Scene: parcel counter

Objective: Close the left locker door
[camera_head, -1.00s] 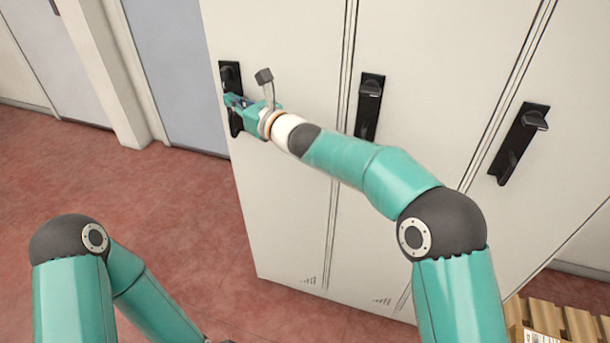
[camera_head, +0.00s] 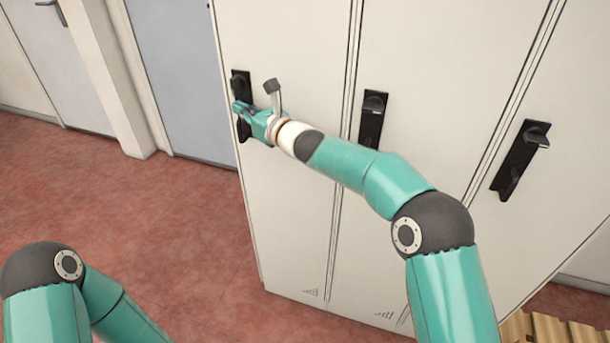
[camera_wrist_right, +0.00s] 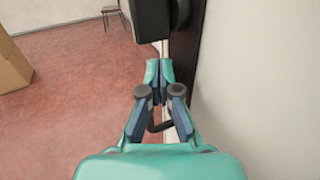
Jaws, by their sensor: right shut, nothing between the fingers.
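The left locker door (camera_head: 285,190) is a tall white panel. It looks flush or nearly flush with the panels beside it; I cannot tell whether it is latched. Its black handle (camera_head: 241,84) is near the left edge, partly hidden by my right gripper (camera_head: 240,108). In the right wrist view, the fingertips of the right gripper (camera_wrist_right: 159,72) are together and empty, just below the black handle block (camera_wrist_right: 152,18) and beside its dark plate. I cannot tell whether they touch it. The door face (camera_wrist_right: 250,75) fills the right side there. My left gripper is out of view.
The middle door handle (camera_head: 373,118) and right door handle (camera_head: 520,158) are black on white doors. Slatted wood (camera_head: 545,328) lies low at the right. Open red floor (camera_head: 150,220) lies left of the lockers. A cardboard box (camera_wrist_right: 12,62) and a chair (camera_wrist_right: 112,14) show in the wrist view.

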